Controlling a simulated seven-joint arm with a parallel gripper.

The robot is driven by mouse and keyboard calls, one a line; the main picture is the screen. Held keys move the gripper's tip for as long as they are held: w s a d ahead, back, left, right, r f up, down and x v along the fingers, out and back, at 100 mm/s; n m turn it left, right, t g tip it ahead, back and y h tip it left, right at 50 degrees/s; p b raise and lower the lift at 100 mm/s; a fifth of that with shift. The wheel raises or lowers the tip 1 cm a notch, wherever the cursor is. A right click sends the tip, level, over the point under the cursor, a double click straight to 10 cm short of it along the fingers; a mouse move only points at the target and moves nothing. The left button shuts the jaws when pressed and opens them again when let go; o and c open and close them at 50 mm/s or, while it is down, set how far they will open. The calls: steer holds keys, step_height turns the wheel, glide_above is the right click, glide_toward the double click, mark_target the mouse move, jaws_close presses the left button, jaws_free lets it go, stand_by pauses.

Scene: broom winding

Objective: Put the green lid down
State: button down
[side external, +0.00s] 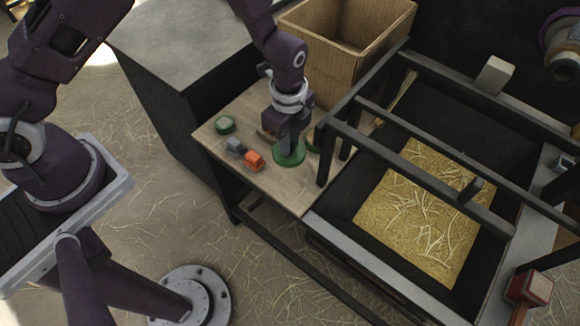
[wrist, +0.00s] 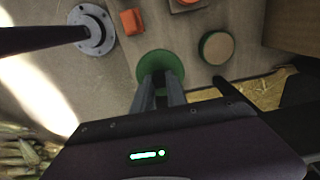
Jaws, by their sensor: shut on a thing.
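The green lid (side external: 289,155) is a round green disc near the right side of the small wooden table (side external: 290,188). My gripper (side external: 288,146) points down over it and is shut on it. In the wrist view the lid (wrist: 152,61) shows beyond the two close-set fingertips (wrist: 160,80), which cover its near part. I cannot tell whether the lid touches the table or hangs just above it.
A dark frame (side external: 325,155) stands close right; a cardboard box (side external: 335,65) is behind.

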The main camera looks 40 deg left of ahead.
step_height(320, 180, down, 9)
steer(key=shift+r, duration=0.1)
steer(key=c, duration=1.3)
jaws_free()
steer(key=shift+f, duration=0.2)
steer(key=shift+c, duration=0.2)
steer(key=shift+r, duration=0.15)
step_height(320, 180, up, 12)
steer(key=shift+r, duration=0.1)
